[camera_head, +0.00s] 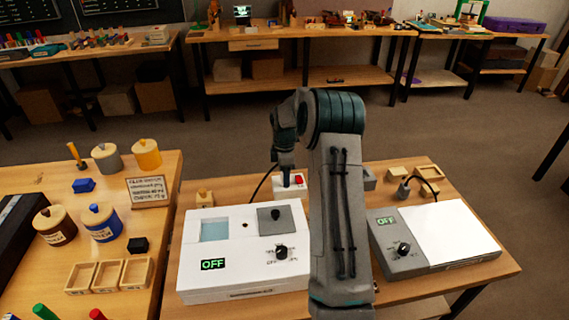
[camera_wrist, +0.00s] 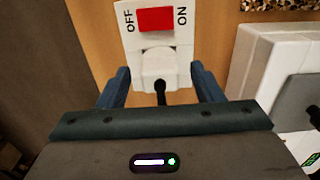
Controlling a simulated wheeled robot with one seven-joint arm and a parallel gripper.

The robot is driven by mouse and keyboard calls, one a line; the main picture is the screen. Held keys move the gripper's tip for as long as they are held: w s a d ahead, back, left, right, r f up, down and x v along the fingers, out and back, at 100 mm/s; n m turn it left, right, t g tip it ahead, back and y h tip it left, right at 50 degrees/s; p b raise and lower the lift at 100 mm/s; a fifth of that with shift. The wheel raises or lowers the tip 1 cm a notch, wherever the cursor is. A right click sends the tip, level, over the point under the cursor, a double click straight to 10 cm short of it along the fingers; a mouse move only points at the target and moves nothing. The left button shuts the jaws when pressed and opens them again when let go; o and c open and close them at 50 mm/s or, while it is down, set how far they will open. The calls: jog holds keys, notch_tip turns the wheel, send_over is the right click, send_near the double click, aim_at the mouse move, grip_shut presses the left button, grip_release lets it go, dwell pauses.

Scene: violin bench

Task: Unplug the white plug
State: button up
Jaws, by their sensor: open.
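The white plug (camera_wrist: 159,68) sits in a white socket block (camera_wrist: 150,38), with a black cable running from it toward me. The block carries a red switch (camera_wrist: 155,20) between OFF and ON labels. My gripper (camera_wrist: 161,82) is open, with one blue finger on each side of the plug and gaps to it. In the head view the socket block (camera_head: 281,191) stands behind the white box-shaped device, and the end of my arm hangs down over it. The plug itself is hard to make out there.
A white device (camera_head: 245,278) with a dial and a green OFF display stands just in front of the block. A second device (camera_head: 400,262), also showing OFF, stands at the right. A wooden block (camera_head: 204,198) is to the left. My arm hides the middle of the bench.

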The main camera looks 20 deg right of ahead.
jog(key=shift+f, duration=0.25)
jog(key=c, duration=1.1)
